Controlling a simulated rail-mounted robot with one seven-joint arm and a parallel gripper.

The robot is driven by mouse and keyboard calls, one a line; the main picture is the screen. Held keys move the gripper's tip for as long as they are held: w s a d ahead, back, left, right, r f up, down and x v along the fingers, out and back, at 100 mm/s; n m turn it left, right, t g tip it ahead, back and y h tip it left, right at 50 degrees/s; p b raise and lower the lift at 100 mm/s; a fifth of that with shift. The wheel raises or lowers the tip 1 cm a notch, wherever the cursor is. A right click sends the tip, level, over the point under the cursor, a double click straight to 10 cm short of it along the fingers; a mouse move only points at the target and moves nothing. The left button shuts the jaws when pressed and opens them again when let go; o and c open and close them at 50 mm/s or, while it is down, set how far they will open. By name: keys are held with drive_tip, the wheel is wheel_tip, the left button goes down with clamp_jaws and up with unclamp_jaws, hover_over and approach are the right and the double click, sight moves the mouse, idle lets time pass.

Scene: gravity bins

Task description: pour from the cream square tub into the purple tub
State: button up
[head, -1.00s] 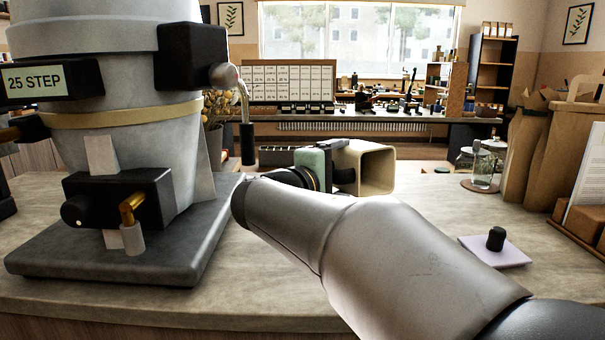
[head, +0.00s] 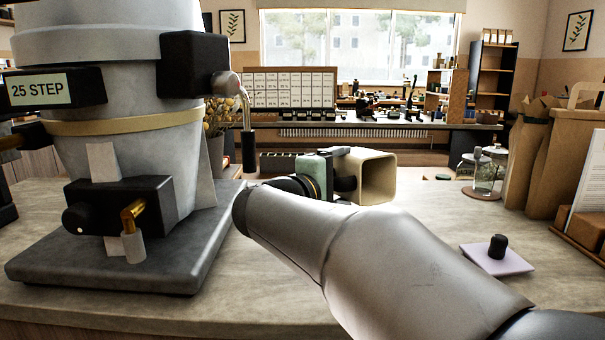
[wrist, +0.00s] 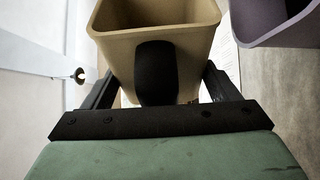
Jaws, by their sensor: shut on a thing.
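The cream square tub (head: 378,180) lies tipped on its side in the head view, its square mouth facing right. My gripper (head: 343,185) is shut on the tub's black handle and holds the tub up over the counter. In the wrist view my gripper (wrist: 156,84) has a finger on each side of the black handle, with the cream tub (wrist: 118,45) just beyond. The purple tub (wrist: 268,28) shows partly at the upper right of the wrist view, beside the cream tub and apart from it. I cannot make it out in the head view. The cream tub's contents are not visible.
A large grey hopper (head: 130,140) on a dark base stands at the left. A lilac plate with a black knob (head: 497,259) lies on the counter at the right. A glass jar (head: 487,178) and brown paper bags (head: 560,160) stand behind it.

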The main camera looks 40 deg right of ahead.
drive_tip(key=shift+s+r+m+b, duration=0.2)
drive_tip(key=shift+m+b, duration=0.1)
drive_tip(key=shift+b, duration=0.65)
drive_tip(key=shift+r+m+h+b, duration=0.25)
drive_tip(key=shift+m+h+b, duration=0.05)
drive_tip(key=shift+b, duration=0.3)
drive_tip(key=shift+s+r, duration=0.15)
drive_tip(key=shift+r, duration=0.15)
